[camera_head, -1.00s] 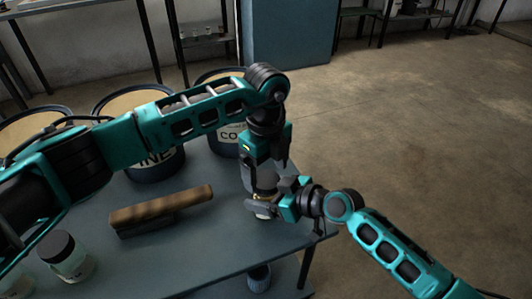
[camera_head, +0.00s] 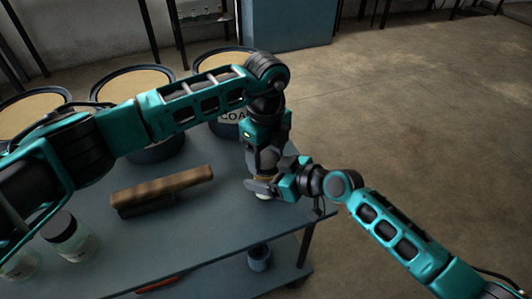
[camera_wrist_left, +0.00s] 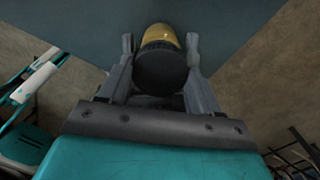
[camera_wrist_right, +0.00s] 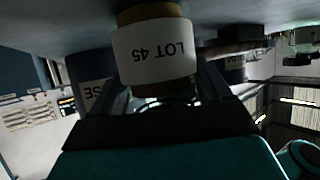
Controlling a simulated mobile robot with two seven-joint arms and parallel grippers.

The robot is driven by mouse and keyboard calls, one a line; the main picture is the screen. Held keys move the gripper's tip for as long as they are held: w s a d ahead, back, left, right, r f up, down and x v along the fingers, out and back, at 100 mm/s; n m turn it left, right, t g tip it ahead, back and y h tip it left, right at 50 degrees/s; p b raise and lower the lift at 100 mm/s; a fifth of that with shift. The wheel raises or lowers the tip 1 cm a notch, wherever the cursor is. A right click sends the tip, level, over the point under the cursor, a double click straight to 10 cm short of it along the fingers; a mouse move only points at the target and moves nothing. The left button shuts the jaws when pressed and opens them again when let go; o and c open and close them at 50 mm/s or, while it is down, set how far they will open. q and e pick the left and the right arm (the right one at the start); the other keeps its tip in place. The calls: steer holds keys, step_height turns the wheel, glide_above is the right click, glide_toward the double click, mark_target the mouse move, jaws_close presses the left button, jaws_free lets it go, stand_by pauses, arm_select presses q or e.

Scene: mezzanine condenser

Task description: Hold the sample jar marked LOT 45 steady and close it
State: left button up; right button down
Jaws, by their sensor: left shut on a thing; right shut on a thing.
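The sample jar marked LOT 45 (camera_wrist_right: 155,48) has a white label and yellow contents, and its label reads upside down in the right wrist view. My right gripper (camera_head: 264,186) is shut on the jar's body low over the table. My left gripper (camera_head: 264,166) comes from above and is shut on the black lid (camera_wrist_left: 160,70), with a finger on each side. The lid is at the top of the yellow jar (camera_wrist_left: 160,35). Whether it is fully seated cannot be told. In the head view the grippers hide most of the jar.
A brown-topped block (camera_head: 163,190) lies on the blue-grey table (camera_head: 190,235). Dark-lidded jars, one here (camera_head: 66,236), stand at the left. Large labelled tubs (camera_head: 222,62) line the back. A small dark cup (camera_head: 259,257) is on the lower shelf. The table's right edge is close.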

arm_select(q)
steer(key=shift+c, duration=1.2)
steer(key=shift+m, duration=1.7)
steer(key=o, duration=1.2)
steer(key=shift+r, duration=2.3)
steer(key=shift+c, duration=0.4)
